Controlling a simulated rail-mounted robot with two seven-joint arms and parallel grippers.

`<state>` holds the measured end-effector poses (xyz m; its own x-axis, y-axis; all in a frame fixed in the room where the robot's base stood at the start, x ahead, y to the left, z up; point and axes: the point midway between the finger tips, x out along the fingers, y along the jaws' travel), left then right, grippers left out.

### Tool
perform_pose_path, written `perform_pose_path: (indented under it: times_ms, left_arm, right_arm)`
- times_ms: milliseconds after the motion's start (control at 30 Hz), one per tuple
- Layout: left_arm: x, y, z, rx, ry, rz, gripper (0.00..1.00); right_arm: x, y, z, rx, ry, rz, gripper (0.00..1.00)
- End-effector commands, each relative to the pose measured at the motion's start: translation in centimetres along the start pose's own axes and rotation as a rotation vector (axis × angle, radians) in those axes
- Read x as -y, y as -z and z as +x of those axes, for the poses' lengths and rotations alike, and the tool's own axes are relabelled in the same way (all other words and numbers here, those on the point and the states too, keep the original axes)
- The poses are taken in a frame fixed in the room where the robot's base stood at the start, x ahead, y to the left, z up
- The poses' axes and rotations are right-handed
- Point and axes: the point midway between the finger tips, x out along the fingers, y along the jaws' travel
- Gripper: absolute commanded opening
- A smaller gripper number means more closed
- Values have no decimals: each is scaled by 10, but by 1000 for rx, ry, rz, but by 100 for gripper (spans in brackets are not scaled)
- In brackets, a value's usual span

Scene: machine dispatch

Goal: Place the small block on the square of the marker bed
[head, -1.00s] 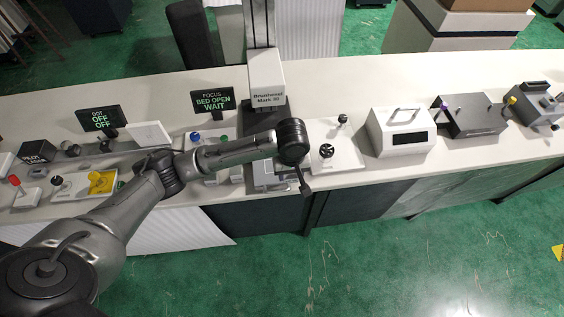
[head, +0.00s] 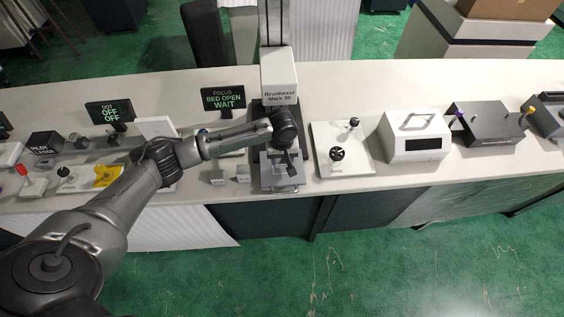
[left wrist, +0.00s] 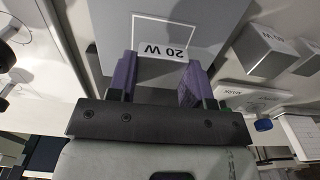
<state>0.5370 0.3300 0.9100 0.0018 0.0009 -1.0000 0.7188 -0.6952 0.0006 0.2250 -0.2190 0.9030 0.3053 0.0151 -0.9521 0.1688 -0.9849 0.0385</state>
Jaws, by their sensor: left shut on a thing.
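My left gripper (head: 291,168) is over the grey marker bed (head: 283,186) at the foot of the Brumhaxel machine (head: 280,80). In the left wrist view its purple fingers (left wrist: 156,82) are shut on a small grey block (left wrist: 162,52) with a white label that seems to read "20 W". The bed (left wrist: 110,35) lies beyond the block. A white square outline (left wrist: 165,15) on it shows just past the block, and the block hides its near side. I cannot tell whether the block touches the bed. My right gripper is not in view.
Other small grey blocks (left wrist: 265,50) stand right of the bed in the left wrist view. A display (head: 222,98) reads "BED OPEN WAIT". A white plate with black knobs (head: 340,150) is right of the machine, and a white box (head: 413,137) stands farther right.

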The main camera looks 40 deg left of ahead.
Motion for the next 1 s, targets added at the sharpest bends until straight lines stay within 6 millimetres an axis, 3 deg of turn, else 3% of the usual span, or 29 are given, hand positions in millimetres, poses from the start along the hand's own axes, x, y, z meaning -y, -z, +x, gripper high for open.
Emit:
perform_pose_path:
  times_ms: [200, 567, 600, 867, 1000]
  left_arm:
    - [0, -1, 26, 0, 1, 0, 21]
    - [0, -1, 28, 1, 1, 0, 21]
    - [0, -1, 29, 0, 1, 0, 47]
    - [0, -1, 29, 0, 1, 0, 72]
    - [0, -1, 29, 0, 1, 1, 72]
  right_arm:
    - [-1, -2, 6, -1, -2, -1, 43]
    - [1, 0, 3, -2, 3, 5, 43]
    - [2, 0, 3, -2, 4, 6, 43]
    - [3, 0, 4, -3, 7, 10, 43]
    - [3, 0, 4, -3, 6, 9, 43]
